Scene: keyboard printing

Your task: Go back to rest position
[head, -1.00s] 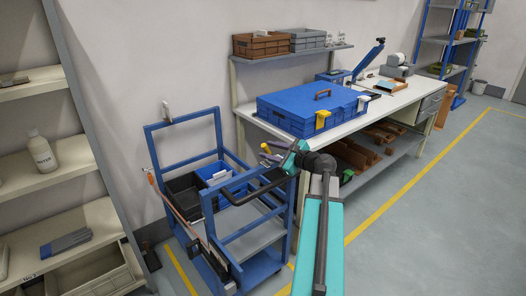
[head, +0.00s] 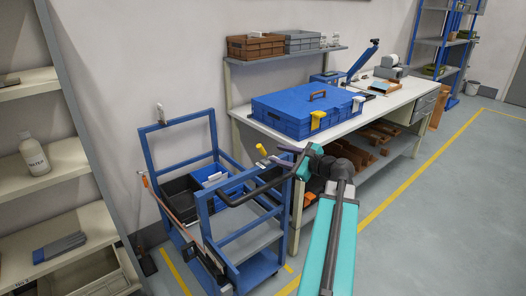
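My arm reaches up from the bottom centre in the head view, with a teal link and a dark elbow. It bends left to my gripper (head: 265,157), which is small and dark with a yellow part near its end. The gripper is in the air in front of the blue cart (head: 203,215) and left of the workbench's near end. I see nothing clearly held, but the fingers are too small to tell whether they are open or shut.
The blue cart carries a black bin (head: 180,198) and a blue bin (head: 222,178). A workbench (head: 372,116) bears a large blue box (head: 285,112). A shelf rack (head: 35,182) stands at left. Grey floor (head: 440,220) is clear at right.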

